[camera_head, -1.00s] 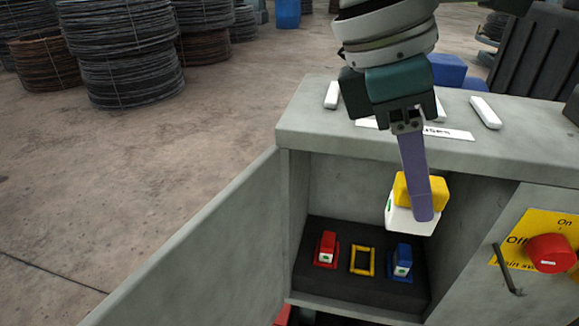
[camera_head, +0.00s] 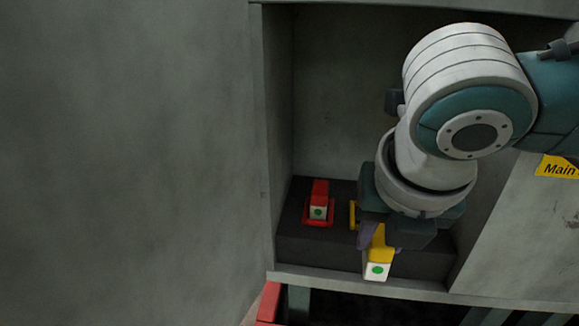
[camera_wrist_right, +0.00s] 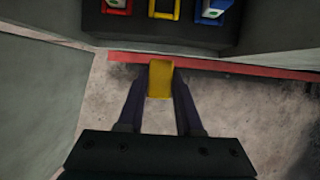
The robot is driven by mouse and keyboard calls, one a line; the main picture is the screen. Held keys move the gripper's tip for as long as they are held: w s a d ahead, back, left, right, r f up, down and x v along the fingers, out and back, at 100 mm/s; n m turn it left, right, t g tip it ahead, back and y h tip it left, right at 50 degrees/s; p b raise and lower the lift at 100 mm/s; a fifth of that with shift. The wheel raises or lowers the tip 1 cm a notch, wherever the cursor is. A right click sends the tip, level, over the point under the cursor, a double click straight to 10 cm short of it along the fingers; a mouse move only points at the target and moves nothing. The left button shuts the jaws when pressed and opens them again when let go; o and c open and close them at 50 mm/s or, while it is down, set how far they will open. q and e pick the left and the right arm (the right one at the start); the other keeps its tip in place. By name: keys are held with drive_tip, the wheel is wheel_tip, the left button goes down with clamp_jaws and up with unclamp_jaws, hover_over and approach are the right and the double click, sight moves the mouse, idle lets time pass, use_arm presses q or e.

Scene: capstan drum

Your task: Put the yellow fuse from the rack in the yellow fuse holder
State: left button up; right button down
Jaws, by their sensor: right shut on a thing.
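The yellow fuse (camera_head: 379,252), with a white lower part and a green dot, is held in my right gripper (camera_head: 375,237) in front of the black block inside the cabinet. In the right wrist view the fuse (camera_wrist_right: 160,78) sits between the two purple fingers. The yellow fuse holder (camera_head: 353,215) is an empty frame on the block, mostly hidden behind my gripper in the head view. In the right wrist view the holder (camera_wrist_right: 163,16) lies beyond the fuse, clearly apart from it. My left gripper is not in view.
A red fuse (camera_head: 318,200) sits in a red holder left of the yellow one. A blue fuse (camera_wrist_right: 212,8) is to the right in the right wrist view. The cabinet's left wall and open door (camera_head: 130,160) bound the space, and a front lip (camera_head: 320,283) runs below.

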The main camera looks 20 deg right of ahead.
drive_tip(key=w+d+b, duration=0.1)
drive_tip(key=w+d, duration=0.1)
drive_tip(key=w, duration=0.1)
drive_tip(key=w+d+b, duration=0.1)
drive_tip(key=w+d, duration=0.1)
drive_tip(key=w, duration=0.2)
drive_tip(key=w+d+b, duration=0.1)
drive_tip(key=w+d, duration=0.1)
drive_tip(key=w, duration=0.2)
drive_tip(key=shift+w+d, duration=0.1)
drive_tip(key=shift+d, duration=0.3)
wheel_tip(320, 180, down, 4)
drive_tip(key=shift+d+r+b, duration=0.1)
drive_tip(key=shift+r+b, duration=0.15)
drive_tip(key=shift+b, duration=0.65)
drive_tip(key=shift+f, duration=0.1)
drive_tip(key=c, duration=0.6)
unclamp_jaws()
